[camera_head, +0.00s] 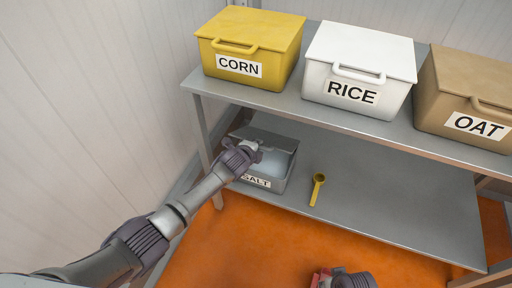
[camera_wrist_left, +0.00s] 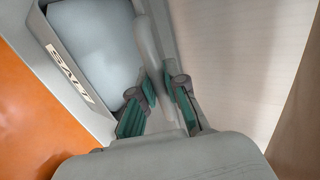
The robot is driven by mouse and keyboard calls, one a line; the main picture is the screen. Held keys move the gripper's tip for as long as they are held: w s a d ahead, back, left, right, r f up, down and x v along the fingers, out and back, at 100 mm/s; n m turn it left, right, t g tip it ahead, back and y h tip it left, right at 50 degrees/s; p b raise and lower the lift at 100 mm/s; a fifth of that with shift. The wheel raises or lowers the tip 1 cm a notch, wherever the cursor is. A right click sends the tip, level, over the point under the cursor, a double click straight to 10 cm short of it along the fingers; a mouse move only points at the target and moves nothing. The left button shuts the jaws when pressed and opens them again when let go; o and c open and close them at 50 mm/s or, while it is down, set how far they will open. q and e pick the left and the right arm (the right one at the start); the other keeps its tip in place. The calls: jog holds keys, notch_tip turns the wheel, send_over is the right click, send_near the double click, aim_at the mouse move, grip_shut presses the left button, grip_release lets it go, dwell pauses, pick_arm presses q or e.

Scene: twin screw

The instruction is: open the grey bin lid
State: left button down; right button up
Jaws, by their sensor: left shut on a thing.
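The grey bin (camera_head: 262,184), labelled SALT, stands on the lower shelf at the left. Its grey lid (camera_head: 268,138) is raised at the back, and pale contents (camera_head: 276,162) show inside. My left gripper (camera_head: 252,148) reaches over the bin's left side. In the left wrist view, my left gripper (camera_wrist_left: 165,104) is shut on the lid's handle (camera_wrist_left: 150,48), a pale bar between its green pads. The bin's label (camera_wrist_left: 70,74) and pale contents (camera_wrist_left: 98,40) show left of the handle. Part of my right arm shows at the bottom edge; its fingertips are not clear.
A yellow scoop (camera_head: 317,188) lies on the lower shelf (camera_head: 400,205) right of the bin. Yellow CORN (camera_head: 250,40), white RICE (camera_head: 358,60) and brown OAT (camera_head: 470,90) bins stand on the upper shelf (camera_head: 290,105), close above. A wall (camera_head: 90,90) is at left.

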pick_arm(q)
jog(key=shift+w+r, duration=0.1)
jog(key=shift+r, duration=0.05)
jog(key=c, duration=1.2)
grip_release()
jog(key=v, duration=1.2)
